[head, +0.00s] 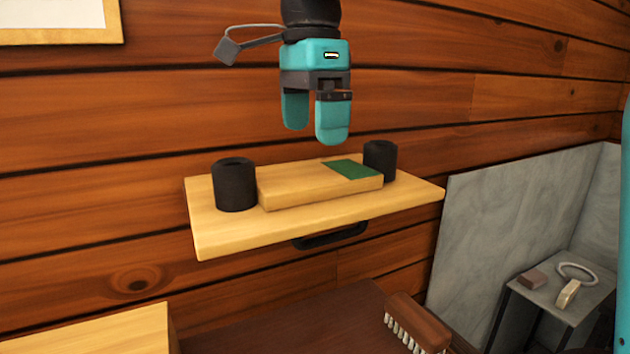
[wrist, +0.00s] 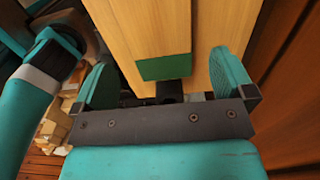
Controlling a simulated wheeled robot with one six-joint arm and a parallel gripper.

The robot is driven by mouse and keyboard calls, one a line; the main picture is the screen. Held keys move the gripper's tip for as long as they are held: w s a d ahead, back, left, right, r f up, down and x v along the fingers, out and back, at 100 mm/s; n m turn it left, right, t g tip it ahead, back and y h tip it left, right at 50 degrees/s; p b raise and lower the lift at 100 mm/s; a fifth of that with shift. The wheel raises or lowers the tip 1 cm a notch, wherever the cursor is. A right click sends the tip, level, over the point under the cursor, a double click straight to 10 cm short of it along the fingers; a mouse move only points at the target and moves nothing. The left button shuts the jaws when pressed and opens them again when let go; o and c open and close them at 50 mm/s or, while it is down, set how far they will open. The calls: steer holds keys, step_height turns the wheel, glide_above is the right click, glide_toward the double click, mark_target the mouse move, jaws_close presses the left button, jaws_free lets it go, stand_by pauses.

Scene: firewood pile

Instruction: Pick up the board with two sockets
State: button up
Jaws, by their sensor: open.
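The light wooden board (head: 215,227) sits against the log wall, with two black cylindrical sockets, one near its left end (head: 234,184) and one towards its right (head: 380,160). A thicker wooden block (head: 300,190) with a green patch (head: 350,169) lies between the sockets. My gripper (head: 314,128) hangs above the board, pointing down, open and empty, apart from the block. In the wrist view the green patch (wrist: 164,67) shows between my fingers, with pale wood beyond. A small dark shape below the patch is partly hidden by my gripper.
A dark handle (head: 330,236) shows under the board's front edge. Below are a dark brown surface (head: 280,320) and a brush (head: 418,322). At the right, a grey stand (head: 545,290) holds small objects, beside a grey panel (head: 500,220). The wall is close behind.

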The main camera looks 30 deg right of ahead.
mark_target(316, 174)
steer(key=shift+s+d+f+p, duration=0.1)
steer(key=shift+f+p, duration=0.25)
steer(key=shift+f, duration=1.45)
steer(key=shift+s+d+f+p, duration=0.1)
steer(key=shift+f+p, duration=0.25)
steer(key=shift+f, duration=1.4)
steer(key=c, duration=0.8)
steer(key=shift+r, duration=0.15)
steer(key=shift+c, duration=0.2)
